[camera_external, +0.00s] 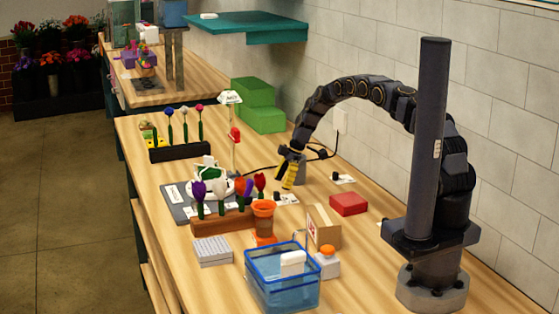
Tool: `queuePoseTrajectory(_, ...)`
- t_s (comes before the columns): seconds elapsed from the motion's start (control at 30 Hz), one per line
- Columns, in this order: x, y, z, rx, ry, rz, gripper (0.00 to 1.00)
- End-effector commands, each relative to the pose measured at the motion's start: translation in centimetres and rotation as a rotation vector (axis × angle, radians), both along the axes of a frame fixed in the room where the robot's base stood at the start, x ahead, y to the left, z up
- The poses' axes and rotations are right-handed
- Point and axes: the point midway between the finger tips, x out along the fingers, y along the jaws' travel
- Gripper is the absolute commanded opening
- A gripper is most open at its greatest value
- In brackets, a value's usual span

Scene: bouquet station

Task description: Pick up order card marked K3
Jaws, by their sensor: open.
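Two small white cards lie on the wooden bench, each with a dark knob or clip on it. One card (288,200) is just below my gripper in the picture, and the other card (346,180) is to its right, toward the wall. Their markings are too small to read, so I cannot tell which is K3. My gripper (287,186) points down with yellow fingers, above or just behind the nearer card. It is open, and nothing shows between its fingers. I cannot tell whether it touches the card or the bench.
A flower rack (240,219), an orange pot (263,211) and a cardboard box (325,229) stand in front of my gripper. A red box (348,204) lies to the right. A blue basket (282,285) stands at the front. Green blocks (262,118) stand behind near the wall.

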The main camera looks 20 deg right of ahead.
Motion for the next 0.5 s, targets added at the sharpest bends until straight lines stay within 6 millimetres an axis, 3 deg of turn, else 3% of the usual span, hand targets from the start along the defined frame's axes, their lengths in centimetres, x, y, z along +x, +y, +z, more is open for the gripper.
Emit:
queuePoseTrajectory(0.27,-0.2,1.3,-3.9,0.000,0.005,0.001,0.52)
queuePoseTrajectory(0.5,-0.1,1.4,-4.1,0.000,0.001,-0.001,0.52)
